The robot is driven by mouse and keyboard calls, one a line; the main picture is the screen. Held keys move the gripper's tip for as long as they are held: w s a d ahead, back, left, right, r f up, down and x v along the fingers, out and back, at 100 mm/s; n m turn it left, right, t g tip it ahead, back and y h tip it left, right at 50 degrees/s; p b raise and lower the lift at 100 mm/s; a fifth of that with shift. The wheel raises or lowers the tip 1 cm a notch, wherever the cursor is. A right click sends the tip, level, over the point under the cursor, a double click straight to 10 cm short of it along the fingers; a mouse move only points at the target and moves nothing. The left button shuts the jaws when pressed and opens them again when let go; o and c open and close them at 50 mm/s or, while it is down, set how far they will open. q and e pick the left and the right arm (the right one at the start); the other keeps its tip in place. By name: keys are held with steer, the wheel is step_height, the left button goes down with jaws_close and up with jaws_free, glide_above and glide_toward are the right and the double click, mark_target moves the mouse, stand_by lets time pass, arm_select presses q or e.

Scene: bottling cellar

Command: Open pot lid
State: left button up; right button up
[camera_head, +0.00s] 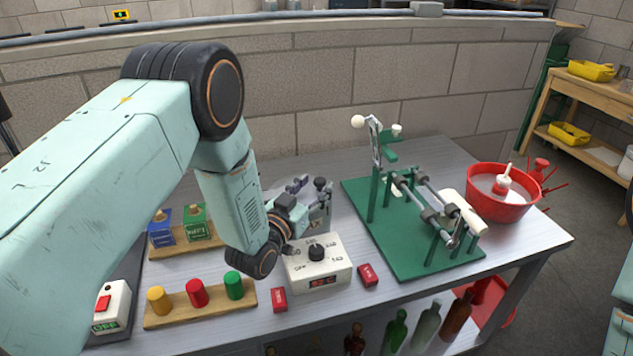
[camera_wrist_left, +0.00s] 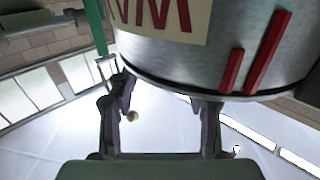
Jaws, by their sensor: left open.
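My left gripper (camera_head: 309,186) is open near the middle of the bench, behind the white control box (camera_head: 318,264). Its two fingers also show in the wrist view (camera_wrist_left: 163,100), apart with nothing clearly between them. A grey metal pot (camera_head: 319,217) is beside the gripper in the head view, mostly hidden by it. In the wrist view, a large metal cylinder (camera_wrist_left: 185,62) with red letters on a cream label and two red bars fills the top, close beyond the fingers; it looks like the pot. I cannot make out the lid. My right gripper is not in view.
A green stand with a lever (camera_head: 400,235) is right of the pot. Beyond it is a red tub (camera_head: 488,208). Wooden strips hold coloured pegs (camera_head: 196,293) and small boxes (camera_head: 195,222) at left. Red blocks (camera_head: 368,275) flank the control box. A wall stands behind.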

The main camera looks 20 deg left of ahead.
arm_select(q)
steer(key=shift+w+d+f, duration=0.1)
steer(key=shift+w+d, duration=0.15)
steer(key=shift+w, duration=0.45)
steer(key=shift+w+f, duration=0.1)
steer(key=shift+w, duration=0.2)
steer(key=shift+s+a+r, duration=0.25)
steer(key=shift+s+a, duration=0.05)
steer(key=shift+a, duration=0.05)
steer(key=shift+w+d+f, duration=0.2)
steer(key=shift+w+d, duration=0.15)
steer(key=shift+w, duration=0.05)
steer(key=c, duration=0.5)
steer(key=shift+s+a, duration=0.15)
steer(key=shift+a, duration=0.1)
steer(key=c, duration=0.4)
steer(key=shift+d, duration=0.15)
jaws_close()
